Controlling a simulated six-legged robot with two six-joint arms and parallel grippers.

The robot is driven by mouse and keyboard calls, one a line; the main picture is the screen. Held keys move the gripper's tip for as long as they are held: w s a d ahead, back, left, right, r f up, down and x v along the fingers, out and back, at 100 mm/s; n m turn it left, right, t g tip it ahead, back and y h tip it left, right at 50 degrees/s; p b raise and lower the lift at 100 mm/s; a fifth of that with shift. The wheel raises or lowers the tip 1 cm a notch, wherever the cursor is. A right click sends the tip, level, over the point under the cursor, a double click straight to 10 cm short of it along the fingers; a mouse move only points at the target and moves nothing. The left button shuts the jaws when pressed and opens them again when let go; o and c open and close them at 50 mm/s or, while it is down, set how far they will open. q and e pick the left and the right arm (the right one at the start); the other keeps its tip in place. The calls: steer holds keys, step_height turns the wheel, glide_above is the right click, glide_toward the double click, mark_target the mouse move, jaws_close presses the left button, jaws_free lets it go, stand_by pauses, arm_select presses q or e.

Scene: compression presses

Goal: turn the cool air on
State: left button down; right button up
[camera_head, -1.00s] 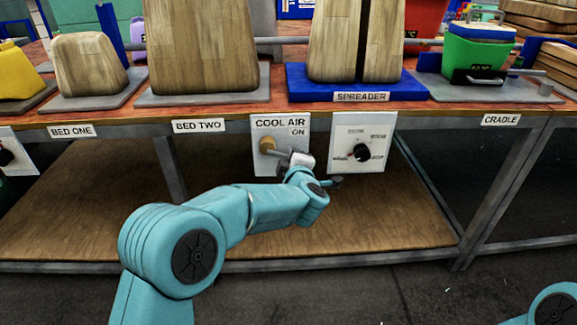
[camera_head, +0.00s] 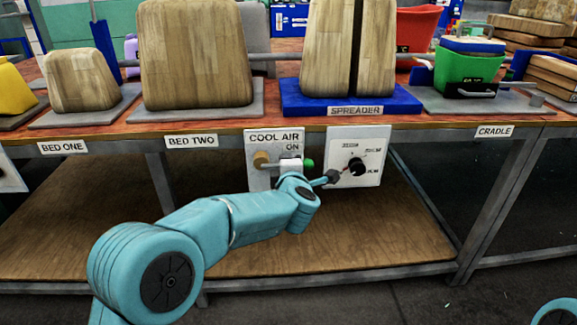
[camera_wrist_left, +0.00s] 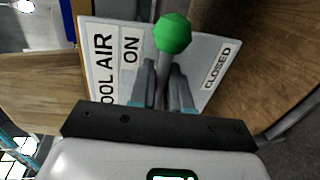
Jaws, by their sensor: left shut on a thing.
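The white COOL AIR panel (camera_head: 254,178) hangs at the table's front edge, with ON near its upper right; the left wrist view also shows this panel (camera_wrist_left: 100,85) and its CLOSED label (camera_wrist_left: 217,66). A lever with a green knob (camera_head: 309,163) runs almost level to the right from a brass hub (camera_head: 261,160). The knob (camera_wrist_left: 172,33) lies between ON and CLOSED in the left wrist view. My left gripper (camera_head: 292,165) is shut on the lever just behind the knob; its fingers (camera_wrist_left: 164,68) hide the shaft. My right gripper is out of view.
A dial panel (camera_head: 358,174) with a black knob stands close to the right of the lever. The table edge (camera_head: 220,128) runs above, with the blue SPREADER base (camera_head: 390,103) and wooden blocks on top. A wooden lower shelf (camera_head: 370,235) lies below.

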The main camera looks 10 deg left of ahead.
arm_select(q)
steer(key=shift+r, duration=0.2)
steer(key=c, duration=1.3)
jaws_free()
steer(key=shift+f, duration=0.1)
steer(key=p+v, duration=0.3)
steer(key=v, duration=1.3)
steer(key=shift+s, duration=0.15)
steer(key=shift+a, duration=0.15)
